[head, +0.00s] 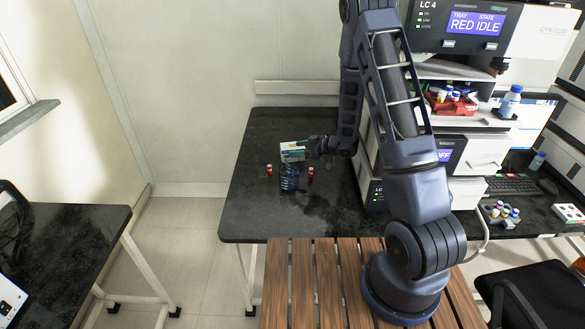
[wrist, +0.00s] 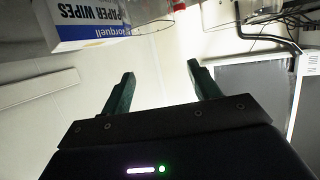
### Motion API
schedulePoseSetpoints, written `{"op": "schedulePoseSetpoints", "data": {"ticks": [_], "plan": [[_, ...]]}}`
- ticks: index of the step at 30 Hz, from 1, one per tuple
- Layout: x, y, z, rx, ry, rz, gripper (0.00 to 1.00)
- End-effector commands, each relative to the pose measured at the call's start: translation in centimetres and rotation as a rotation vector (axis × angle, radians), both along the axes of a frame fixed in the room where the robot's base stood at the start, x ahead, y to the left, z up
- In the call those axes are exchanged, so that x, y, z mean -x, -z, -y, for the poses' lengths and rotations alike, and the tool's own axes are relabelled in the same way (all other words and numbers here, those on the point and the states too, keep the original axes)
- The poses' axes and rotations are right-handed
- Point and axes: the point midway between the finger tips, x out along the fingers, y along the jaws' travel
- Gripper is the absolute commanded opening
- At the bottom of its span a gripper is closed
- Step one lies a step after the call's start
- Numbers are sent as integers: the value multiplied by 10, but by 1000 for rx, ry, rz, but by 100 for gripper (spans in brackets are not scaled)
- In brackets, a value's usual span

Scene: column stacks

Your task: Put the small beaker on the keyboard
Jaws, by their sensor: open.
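My gripper (head: 302,152) is at the left end of my arm over the black bench in the head view. In the wrist view its two green fingers (wrist: 162,88) stand apart with nothing between them. A bluish clear vessel (head: 289,180) stands on the bench just below and left of the gripper. Clear glass edges (wrist: 150,20) show at the top of the wrist view, cut off by the frame. I cannot tell which glass is the small beaker. The dark keyboard (head: 510,185) lies on the right-hand bench, beyond my arm in the head view.
A paper wipes box (wrist: 85,22) is close to the gripper; it also shows in the head view (head: 292,146). Red-capped vials (head: 310,173) stand beside the vessel. Vials in a grey rack (head: 500,214) stand in front of the keyboard. The bench's front left (head: 250,215) is clear.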

Motion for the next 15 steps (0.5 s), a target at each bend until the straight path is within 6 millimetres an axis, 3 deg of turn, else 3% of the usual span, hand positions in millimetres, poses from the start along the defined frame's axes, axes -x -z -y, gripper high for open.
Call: {"op": "schedulePoseSetpoints", "data": {"ticks": [9,15], "plan": [[0,40,0,3,0,-2,61],[-1,51,0,3,3,0,61]]}}
